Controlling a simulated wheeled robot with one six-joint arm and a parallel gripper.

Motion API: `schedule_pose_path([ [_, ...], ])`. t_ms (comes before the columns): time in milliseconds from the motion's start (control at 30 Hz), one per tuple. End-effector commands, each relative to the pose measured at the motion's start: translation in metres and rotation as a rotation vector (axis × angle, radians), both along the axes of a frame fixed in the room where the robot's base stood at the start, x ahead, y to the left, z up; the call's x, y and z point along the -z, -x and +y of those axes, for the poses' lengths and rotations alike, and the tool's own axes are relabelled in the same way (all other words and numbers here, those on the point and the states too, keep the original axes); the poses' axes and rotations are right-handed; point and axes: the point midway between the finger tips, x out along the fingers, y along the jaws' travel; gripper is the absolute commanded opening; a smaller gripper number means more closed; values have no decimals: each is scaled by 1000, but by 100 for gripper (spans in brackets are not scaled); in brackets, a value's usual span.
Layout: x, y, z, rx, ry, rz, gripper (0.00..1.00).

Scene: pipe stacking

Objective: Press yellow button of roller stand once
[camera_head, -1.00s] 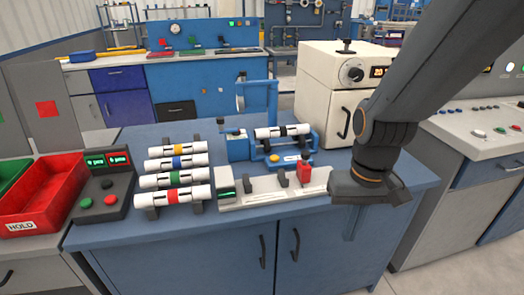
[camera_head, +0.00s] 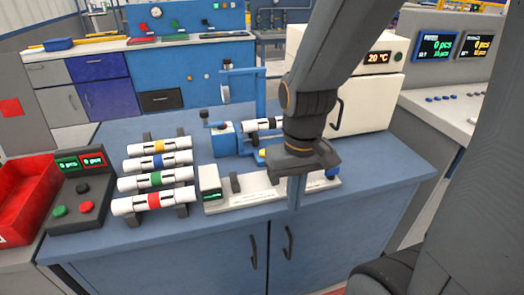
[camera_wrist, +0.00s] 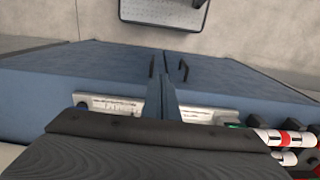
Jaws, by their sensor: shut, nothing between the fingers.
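The blue roller stand (camera_head: 222,141) is at the back of the bench. A black-and-white pipe (camera_head: 262,125) lies on it. Its yellow button (camera_head: 262,155) shows as a small patch just left of my gripper's body. My gripper (camera_head: 297,192) points down, shut and empty, in front of the stand and over the white fixture's area. My gripper hides the right part of the stand. In the wrist view, its shut fingers (camera_wrist: 163,97) point at the bench front; the yellow button is not seen there.
A white fixture (camera_head: 242,198) lies in front of the stand. Several colour-banded pipes (camera_head: 153,201) lie on a rack at left, beside a black button box (camera_head: 82,203) and red bin (camera_head: 28,205). A white oven (camera_head: 375,98) stands behind at right. The bench's front right is clear.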

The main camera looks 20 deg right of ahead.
Motion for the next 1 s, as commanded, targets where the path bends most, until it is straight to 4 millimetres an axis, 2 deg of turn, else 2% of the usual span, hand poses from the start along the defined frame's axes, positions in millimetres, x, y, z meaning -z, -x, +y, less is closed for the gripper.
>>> schedule_pose_path([
  [167,-29,0,-1,-1,1,-30,0],
  [367,-82,-4,-3,0,7,-99,0],
  [500,-113,-13,-7,7,16,-157,0],
  [667,-142,-31,-15,21,33,-232,0],
  [767,-157,-55,-26,39,48,-299,0],
  [833,-164,-84,-36,60,54,-373,0],
  [1000,-151,-156,-50,100,1,-532,0],
])
